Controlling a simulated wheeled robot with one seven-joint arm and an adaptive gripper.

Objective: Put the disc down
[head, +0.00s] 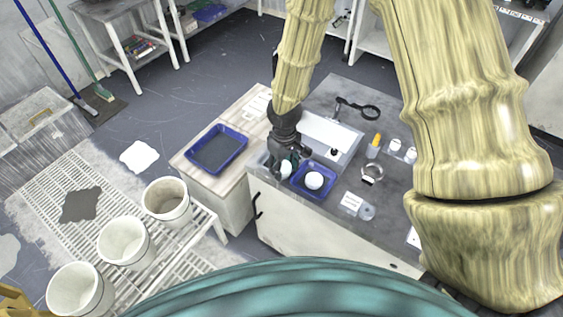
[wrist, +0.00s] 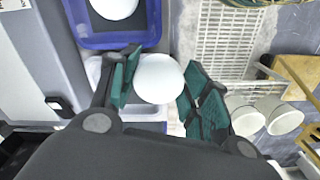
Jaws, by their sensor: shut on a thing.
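My gripper (head: 285,158) is above the front left part of the grey bench. In the wrist view its teal fingers (wrist: 157,84) are shut on a round white disc (wrist: 159,77), one finger on each side. The held disc shows only in part below the gripper in the head view (head: 286,168). Just right of it, a small blue tray (head: 300,188) holds another white disc (head: 314,180); this tray (wrist: 147,38) and its disc (wrist: 115,6) also show at the top of the wrist view. The gap beneath the held disc cannot be judged.
A larger blue tray (head: 217,148) lies empty on the wooden-topped cabinet to the left. Behind the gripper is a pale box-like unit (head: 330,133). A ring-shaped thing (head: 372,173) and an orange-topped bottle (head: 375,143) stand to the right. White buckets (head: 125,242) stand on a slatted rack.

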